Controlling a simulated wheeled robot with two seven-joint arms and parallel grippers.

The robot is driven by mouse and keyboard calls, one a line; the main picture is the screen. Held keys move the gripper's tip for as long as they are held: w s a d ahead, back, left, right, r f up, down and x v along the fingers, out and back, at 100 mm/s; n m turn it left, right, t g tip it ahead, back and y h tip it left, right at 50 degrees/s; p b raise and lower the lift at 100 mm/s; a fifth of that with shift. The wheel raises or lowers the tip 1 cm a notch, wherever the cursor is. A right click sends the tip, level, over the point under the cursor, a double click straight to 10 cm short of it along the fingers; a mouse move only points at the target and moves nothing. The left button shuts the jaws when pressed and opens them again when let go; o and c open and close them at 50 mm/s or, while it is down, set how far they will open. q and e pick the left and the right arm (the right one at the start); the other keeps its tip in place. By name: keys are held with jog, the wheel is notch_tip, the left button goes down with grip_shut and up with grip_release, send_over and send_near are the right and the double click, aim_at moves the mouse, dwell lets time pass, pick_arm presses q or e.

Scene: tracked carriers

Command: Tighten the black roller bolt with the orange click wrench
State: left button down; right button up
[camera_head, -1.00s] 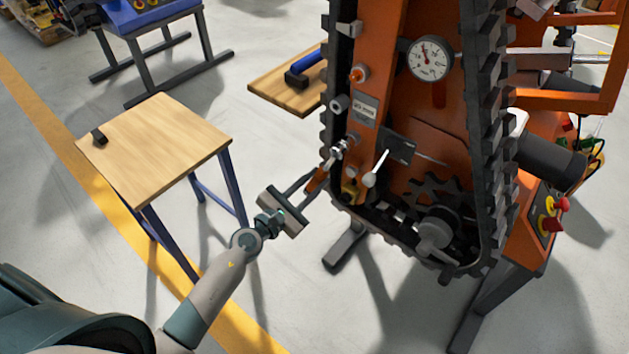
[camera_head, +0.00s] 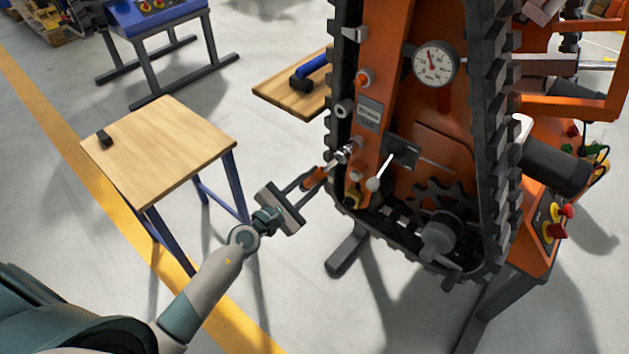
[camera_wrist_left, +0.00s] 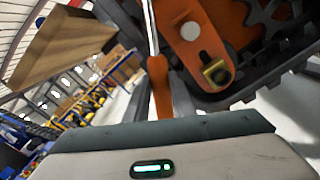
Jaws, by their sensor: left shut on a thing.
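My left gripper (camera_head: 313,183) is shut on the orange handle of the click wrench (camera_head: 316,176). The wrench points up and right, its metal head against or close to the bolt fittings (camera_head: 346,153) on the orange carrier frame. In the left wrist view, the orange handle (camera_wrist_left: 160,88) sits between the gripper fingers (camera_wrist_left: 160,100), with the metal shaft running up out of the picture. I cannot make out the black roller bolt for certain, nor whether the wrench head is seated on it. My right gripper is not in view.
The tracked carrier's black track (camera_head: 488,130) surrounds the orange frame with a gauge (camera_head: 434,63) and a white-knobbed lever (camera_head: 374,183). A wooden table (camera_head: 165,150) with a small black block (camera_head: 104,138) stands left. A wooden board (camera_head: 285,95) holds a blue-handled tool (camera_head: 312,68).

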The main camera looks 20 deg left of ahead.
pick_arm(q)
jog(key=shift+w+a+r+m, duration=0.1)
jog(key=shift+a+r+m, duration=0.2)
jog(key=shift+m, duration=0.1)
jog(key=shift+a, duration=0.1)
jog(key=shift+w+a+r+m, duration=0.2)
jog(key=shift+a+r+m, duration=0.15)
jog(key=shift+a+m, duration=0.15)
dwell(0.4)
jog(key=shift+w+a+r+m, duration=0.2)
jog(key=shift+a+r+m, duration=0.2)
jog(key=shift+r+m, duration=0.15)
jog(key=shift+p, duration=0.3)
jog(key=shift+w+a+r+m, duration=0.15)
jog(key=shift+a+r+m, duration=0.3)
jog(key=shift+m, duration=0.2)
